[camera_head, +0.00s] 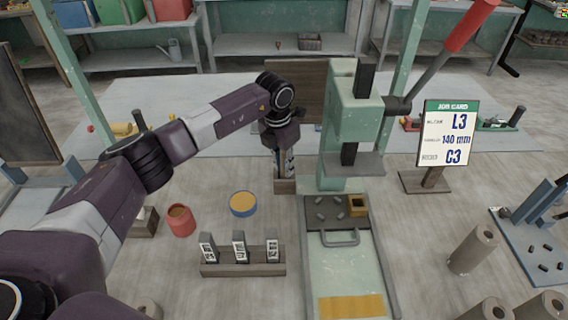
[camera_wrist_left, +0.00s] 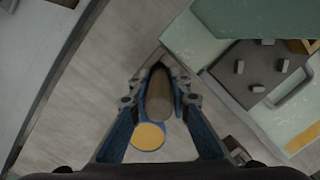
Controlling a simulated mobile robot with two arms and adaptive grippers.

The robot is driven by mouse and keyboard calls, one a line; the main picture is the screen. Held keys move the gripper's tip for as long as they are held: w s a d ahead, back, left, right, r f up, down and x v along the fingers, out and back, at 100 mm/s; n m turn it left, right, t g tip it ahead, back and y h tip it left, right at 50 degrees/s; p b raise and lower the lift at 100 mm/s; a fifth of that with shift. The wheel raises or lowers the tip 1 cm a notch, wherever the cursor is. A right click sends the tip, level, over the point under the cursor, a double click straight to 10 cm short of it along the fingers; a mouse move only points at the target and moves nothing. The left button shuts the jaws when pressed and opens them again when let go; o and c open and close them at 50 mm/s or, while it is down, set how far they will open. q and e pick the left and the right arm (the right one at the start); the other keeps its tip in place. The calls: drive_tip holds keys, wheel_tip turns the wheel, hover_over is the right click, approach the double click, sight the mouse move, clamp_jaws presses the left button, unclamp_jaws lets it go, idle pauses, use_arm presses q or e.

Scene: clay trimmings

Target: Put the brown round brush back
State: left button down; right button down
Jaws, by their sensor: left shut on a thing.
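My left gripper (camera_head: 285,165) points down, just left of the green press, and is shut on a brown rounded thing. In the left wrist view that thing, which looks like the brown round brush (camera_wrist_left: 160,93), lies between the two fingers (camera_wrist_left: 158,100). In the head view the fingers and my arm hide most of it. A brown wooden block (camera_head: 284,186) shows directly below the fingertips; I cannot tell whether the held thing touches it. My right gripper is not in view.
The green press (camera_head: 345,110) stands close on the right. A blue tin with a yellow top (camera_head: 243,203), a red pot (camera_head: 180,220) and a card rack (camera_head: 243,268) stand in front. The job card (camera_head: 448,133) is at right.

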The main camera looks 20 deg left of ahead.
use_arm(q)
drive_tip(key=c, duration=2.3)
unclamp_jaws()
drive_tip(key=shift+f, duration=0.1)
drive_tip(key=o, duration=0.5)
drive_tip(key=shift+r, duration=0.6)
wheel_tip(320, 180, up, 11)
drive_tip(key=s+b, duration=0.1)
drive_tip(key=b, duration=0.2)
drive_tip(key=shift+s+a, duration=0.25)
drive_tip(key=shift+a, duration=0.05)
